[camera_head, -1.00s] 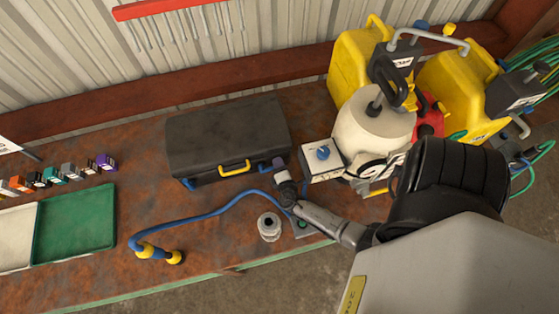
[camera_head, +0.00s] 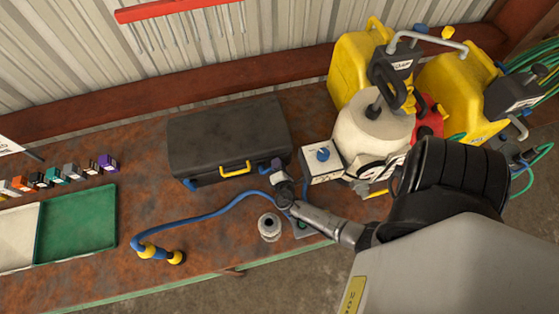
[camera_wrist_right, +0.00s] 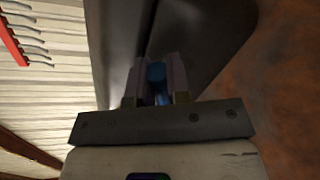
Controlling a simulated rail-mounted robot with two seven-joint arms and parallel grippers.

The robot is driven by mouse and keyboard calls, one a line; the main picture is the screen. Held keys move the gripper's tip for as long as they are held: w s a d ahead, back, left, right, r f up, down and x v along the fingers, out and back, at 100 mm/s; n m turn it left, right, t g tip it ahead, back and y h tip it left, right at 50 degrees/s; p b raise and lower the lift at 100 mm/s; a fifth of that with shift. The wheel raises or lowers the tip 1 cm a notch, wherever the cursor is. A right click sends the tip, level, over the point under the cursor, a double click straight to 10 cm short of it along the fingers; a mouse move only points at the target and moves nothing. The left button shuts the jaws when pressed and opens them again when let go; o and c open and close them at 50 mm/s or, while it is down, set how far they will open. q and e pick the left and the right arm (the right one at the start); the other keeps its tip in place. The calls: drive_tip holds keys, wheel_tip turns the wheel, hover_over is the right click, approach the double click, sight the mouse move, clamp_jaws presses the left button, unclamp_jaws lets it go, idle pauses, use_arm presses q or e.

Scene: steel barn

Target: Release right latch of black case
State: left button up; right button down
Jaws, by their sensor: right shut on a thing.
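The black case (camera_head: 226,138) lies closed on the rusty bench, with a yellow handle (camera_head: 235,168) at the middle of its front. A blue left latch (camera_head: 190,184) shows at the front left. My right gripper (camera_head: 277,166) is at the front right of the case. In the right wrist view, my right gripper (camera_wrist_right: 158,88) has its fingers on either side of the blue right latch (camera_wrist_right: 156,72), shut on it. The case's dark side (camera_wrist_right: 120,40) fills the area around the fingers. My left gripper is not in view.
A control box with a blue knob (camera_head: 322,154) and a white tank (camera_head: 375,120) stand close right of the case. A blue hose (camera_head: 200,216) and a grey round fitting (camera_head: 269,226) lie in front. A green tray (camera_head: 78,225) is at left.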

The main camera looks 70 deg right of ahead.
drive_tip(key=shift+w+a+r+n, duration=0.2)
drive_tip(key=shift+r+n, duration=0.2)
drive_tip(key=shift+n, duration=0.2)
drive_tip(key=c, duration=1.1)
unclamp_jaws()
drive_tip(key=shift+g, duration=0.3)
drive_tip(key=shift+f, duration=0.1)
